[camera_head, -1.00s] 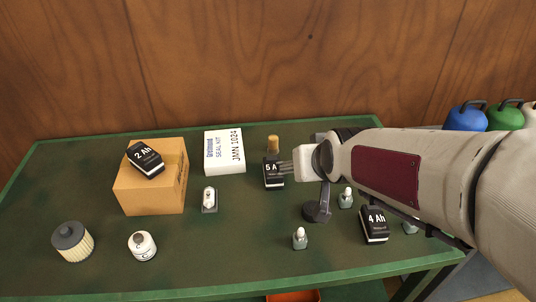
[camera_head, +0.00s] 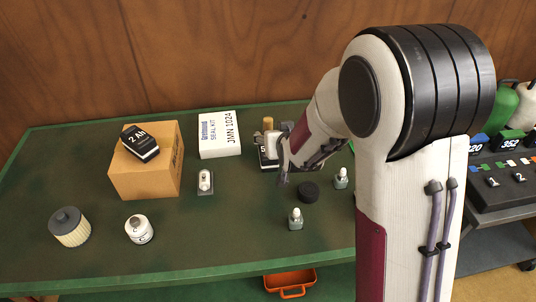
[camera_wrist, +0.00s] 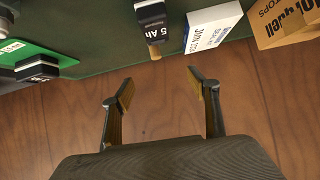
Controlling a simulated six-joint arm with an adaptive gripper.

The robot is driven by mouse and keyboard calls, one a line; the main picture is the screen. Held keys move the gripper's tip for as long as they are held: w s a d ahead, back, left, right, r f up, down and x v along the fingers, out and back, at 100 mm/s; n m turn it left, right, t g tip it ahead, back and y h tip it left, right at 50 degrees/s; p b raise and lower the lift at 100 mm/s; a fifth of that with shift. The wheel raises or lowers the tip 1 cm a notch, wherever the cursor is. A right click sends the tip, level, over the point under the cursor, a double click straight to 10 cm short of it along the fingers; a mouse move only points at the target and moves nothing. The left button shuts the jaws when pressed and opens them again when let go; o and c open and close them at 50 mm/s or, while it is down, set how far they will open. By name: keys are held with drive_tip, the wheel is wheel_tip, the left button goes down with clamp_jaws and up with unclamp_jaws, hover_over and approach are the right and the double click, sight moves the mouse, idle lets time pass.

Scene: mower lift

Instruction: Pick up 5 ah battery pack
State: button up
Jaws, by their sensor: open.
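The 5 Ah battery pack (camera_head: 264,159) is a black block with a white label near the back of the green table. In the head view it is partly hidden by my gripper (camera_head: 284,168), which is just right of it. In the wrist view the pack (camera_wrist: 151,22) is at the top centre, label readable, beyond the fingertips. My gripper (camera_wrist: 160,90) is open there, with nothing between its two fingers, and the pack lies outside them.
A cardboard box (camera_head: 136,178) bears the 2 Ah pack (camera_head: 140,142). An amber-topped item (camera_head: 267,123) is behind the pack.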

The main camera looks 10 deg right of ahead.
drive_tip(key=shift+t, duration=0.9)
drive_tip(key=w+f, duration=0.1)
drive_tip(key=f, duration=0.2)
drive_tip(key=w+f, duration=0.2)
drive_tip(key=f, duration=0.2)
drive_tip(key=w+f, duration=0.2)
drive_tip(key=f, duration=0.2)
drive_tip(key=shift+w+a, duration=0.1)
drive_tip(key=shift+a, duration=0.3)
drive_tip(key=shift+w+f+t+h, duration=0.15)
drive_tip(key=shift+f+t+h, duration=0.15)
drive_tip(key=shift+f, duration=0.6)
drive_tip(key=shift+x, duration=1.3)
drive_tip(key=shift+w, duration=0.1)
drive_tip(key=shift+r+x, duration=0.1)
drive_tip(key=shift+x, duration=0.65)
drive_tip(key=shift+r+x, duration=0.15)
drive_tip(key=shift+x, duration=1.7)
drive_tip(key=shift+a, duration=0.1)
drive_tip(key=shift+r, duration=0.1)
drive_tip(key=c, duration=1.6)
